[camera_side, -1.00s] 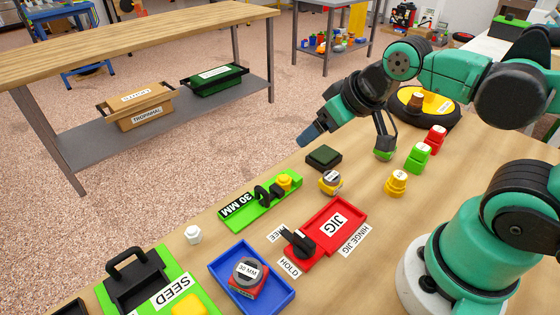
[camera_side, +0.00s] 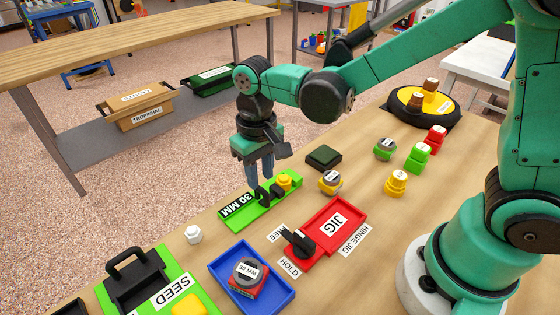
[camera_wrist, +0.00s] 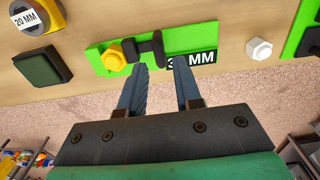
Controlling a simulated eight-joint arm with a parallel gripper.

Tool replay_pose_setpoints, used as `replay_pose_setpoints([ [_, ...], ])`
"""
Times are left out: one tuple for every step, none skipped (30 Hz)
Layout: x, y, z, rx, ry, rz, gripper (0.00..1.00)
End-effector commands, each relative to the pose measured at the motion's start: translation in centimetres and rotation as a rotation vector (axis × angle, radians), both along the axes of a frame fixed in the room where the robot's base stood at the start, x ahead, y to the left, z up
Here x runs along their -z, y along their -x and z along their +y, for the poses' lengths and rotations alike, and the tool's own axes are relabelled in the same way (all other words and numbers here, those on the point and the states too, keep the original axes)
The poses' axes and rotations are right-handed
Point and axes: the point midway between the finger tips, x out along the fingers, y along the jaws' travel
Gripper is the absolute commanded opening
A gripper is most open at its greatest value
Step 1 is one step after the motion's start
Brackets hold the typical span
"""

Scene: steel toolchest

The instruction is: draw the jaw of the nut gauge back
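The nut gauge (camera_side: 240,219) is a green plate with a black "30 MM" label, lying on the wooden bench. Its black jaw (camera_side: 264,194) stands near the middle of the plate, beside a yellow nut (camera_side: 284,181) at the right end. In the wrist view the jaw (camera_wrist: 157,44) looks like a dark H-shaped piece with the yellow nut (camera_wrist: 113,58) close at its left. My gripper (camera_side: 260,178) points down just above and behind the jaw. In the wrist view its two fingers (camera_wrist: 161,66) are apart with nothing between them.
A white hex nut (camera_side: 194,235) lies left of the gauge. A red jig tray (camera_side: 348,216) with a black lever (camera_side: 299,242) and a blue tray (camera_side: 288,294) lie nearer the camera.

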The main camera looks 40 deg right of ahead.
Motion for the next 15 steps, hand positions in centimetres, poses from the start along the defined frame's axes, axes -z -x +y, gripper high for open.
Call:
replay_pose_setpoints([
  [0.6,0.0,0.0,0.0,0.0,-0.001,0.29],
  [1.0,0.0,0.0,0.0,0.0,-0.001,0.29],
  [1.6,0.0,0.0,0.0,0.0,-0.001,0.29],
  [1.9,0.0,0.0,0.0,0.0,-0.002,0.29],
  [2.3,0.0,0.0,0.0,0.0,-0.002,0.29],
  [2.8,0.0,0.0,0.0,-0.001,-0.002,0.29],
  [3.2,0.0,0.0,0.0,-0.001,-0.002,0.29],
  [3.5,0.0,0.0,0.0,-0.001,-0.002,0.29],
  [3.8,0.0,0.0,0.0,-0.001,-0.002,0.29],
  [4.0,0.0,0.0,0.0,-0.001,-0.003,0.29],
  [4.2,0.0,0.0,0.0,-0.001,-0.003,0.29],
  [4.3,0.0,0.0,0.0,-0.001,-0.003,0.29],
  [4.4,0.0,0.0,0.0,-0.001,-0.003,0.29],
  [4.5,0.0,0.0,0.0,-0.001,-0.003,0.29],
  [4.5,0.0,0.0,0.0,-0.001,-0.003,0.29],
])
